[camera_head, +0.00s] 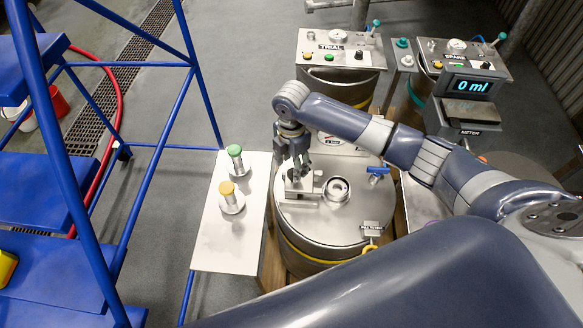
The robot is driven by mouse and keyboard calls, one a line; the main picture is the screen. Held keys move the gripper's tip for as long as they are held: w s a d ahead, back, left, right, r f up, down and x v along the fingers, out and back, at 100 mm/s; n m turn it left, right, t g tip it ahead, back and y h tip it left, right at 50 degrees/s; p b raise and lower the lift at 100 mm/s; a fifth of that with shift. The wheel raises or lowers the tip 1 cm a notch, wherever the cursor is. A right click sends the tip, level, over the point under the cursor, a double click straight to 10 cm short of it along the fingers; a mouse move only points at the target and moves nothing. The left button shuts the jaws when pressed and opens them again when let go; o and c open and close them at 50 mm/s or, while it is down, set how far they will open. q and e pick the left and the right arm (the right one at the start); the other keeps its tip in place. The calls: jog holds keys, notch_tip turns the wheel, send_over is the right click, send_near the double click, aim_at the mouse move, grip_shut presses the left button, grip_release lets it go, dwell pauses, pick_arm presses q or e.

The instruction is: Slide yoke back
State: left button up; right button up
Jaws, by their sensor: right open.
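My right gripper (297,167) points down over the steel lid (314,225) of a round vessel. Its jaws are open, directly above a small metal block with a slot (301,190), which looks like the yoke. The fingertips overlap the block in the picture, and I cannot tell whether they touch it. The gripper and wrist hide part of the block's far side. A round fitting with a bright ring (336,189) sits just right of the block. My left gripper is not in view.
A white side table (210,250) at the left holds a green-topped piece (235,154) and a yellow-topped piece (229,192). A blue valve handle (377,171) is at the lid's right. Behind stand the TRIAL panel (335,48) and a meter reading 0 ml (471,87).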

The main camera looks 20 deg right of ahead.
notch_tip(320, 180, up, 9)
jog(key=shift+a, duration=0.15)
dwell(0.6)
